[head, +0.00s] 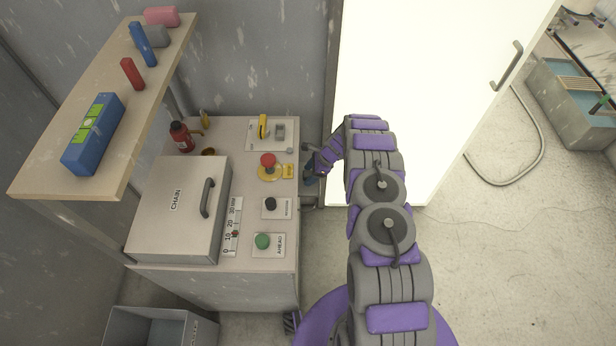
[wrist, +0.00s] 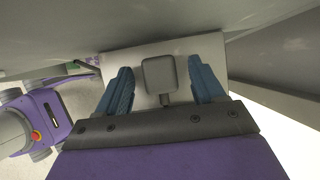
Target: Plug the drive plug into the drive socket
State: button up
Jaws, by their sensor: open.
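My gripper (wrist: 160,66) is open, with one blue finger on each side of a grey square block with a short stem, probably the drive plug (wrist: 159,74). Gaps show between the block and both fingers. The block is in front of a pale plate (wrist: 190,47); I cannot tell whether it touches it. I cannot make out the plug there, and I cannot identify the drive socket for certain in either view.
The cabinet top holds a red mushroom button (head: 268,160), a yellow lever (head: 263,126), black (head: 271,204) and green (head: 263,241) knobs, and a lidded CHAIN box (head: 170,210). A wooden shelf (head: 110,130) overhangs left. A bright white panel (head: 430,80) stands behind my arm.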

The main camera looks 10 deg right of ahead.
aim_at(305, 177)
jog(key=c, duration=1)
jog(key=shift+r, duration=0.1)
jog(key=shift+w+r+p, duration=0.1)
jog(key=shift+r+p, duration=0.55)
jog(key=shift+r, duration=0.95)
jog(key=shift+s+r, duration=0.25)
jog(key=shift+r, duration=0.05)
jog(key=shift+s+f, duration=0.1)
jog(key=shift+s, duration=0.45)
jog(key=s+d+r+p, duration=0.1)
jog(key=s+p, duration=0.1)
jog(key=s, duration=1.2)
jog(key=shift+s+r, duration=0.15)
jog(key=shift+s, duration=0.1)
